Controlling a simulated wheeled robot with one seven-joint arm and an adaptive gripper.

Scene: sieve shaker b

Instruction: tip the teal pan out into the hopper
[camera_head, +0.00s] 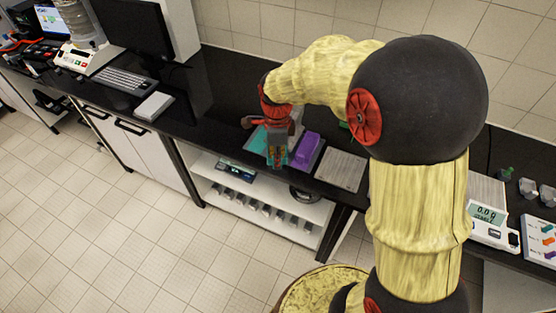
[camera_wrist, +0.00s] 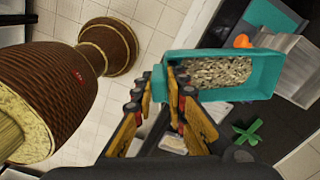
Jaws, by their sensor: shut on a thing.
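The teal pan (camera_wrist: 262,84) is in the wrist view, with a layer of grey-brown granules (camera_wrist: 222,72) inside. My gripper (camera_wrist: 178,80) is shut on the pan's wall at its near end. In the head view my gripper (camera_head: 277,152) is over the front of the black bench and mostly hides the pan. A grey metal box-like thing (camera_wrist: 292,62) lies just beyond the pan in the wrist view; I cannot tell whether it is the hopper. An orange piece (camera_wrist: 243,41) shows beside the pan's rim.
A purple container (camera_head: 306,147) and a grey plate (camera_head: 342,169) are right of my gripper on the bench. A teal surface (camera_wrist: 276,14) and a green cross-shaped thing (camera_wrist: 247,133) show in the wrist view. A balance (camera_head: 491,229) stands farther right.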

